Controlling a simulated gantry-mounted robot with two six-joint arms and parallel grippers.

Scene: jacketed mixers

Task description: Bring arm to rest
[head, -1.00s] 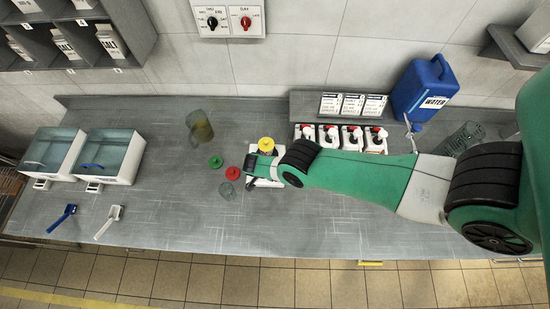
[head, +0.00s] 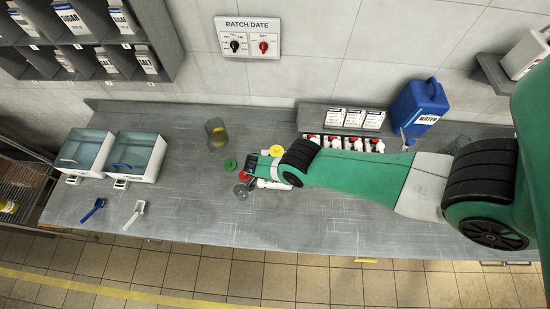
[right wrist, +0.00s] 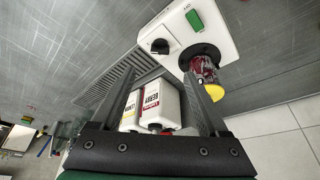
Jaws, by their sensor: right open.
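My green right arm reaches in from the right in the head view. Its gripper (head: 252,173) is low over the middle of the bench, beside a white mixer base (head: 270,184) that the arm partly hides. In the right wrist view the dark fingers (right wrist: 200,103) are spread apart, with nothing held between them. Beyond them stands the white mixer base (right wrist: 182,38) with a black knob and green switch, carrying a vessel of dark red contents (right wrist: 204,70) near a yellow lid (right wrist: 211,93). My left gripper is not in view.
White bottles (right wrist: 160,105) show beyond the fingers. Close to the gripper are a yellow lid (head: 277,150), green lid (head: 230,165), red lid (head: 245,176) and glass vessel (head: 242,191). A jug (head: 216,133) stands behind. The front right of the bench (head: 350,230) is clear.

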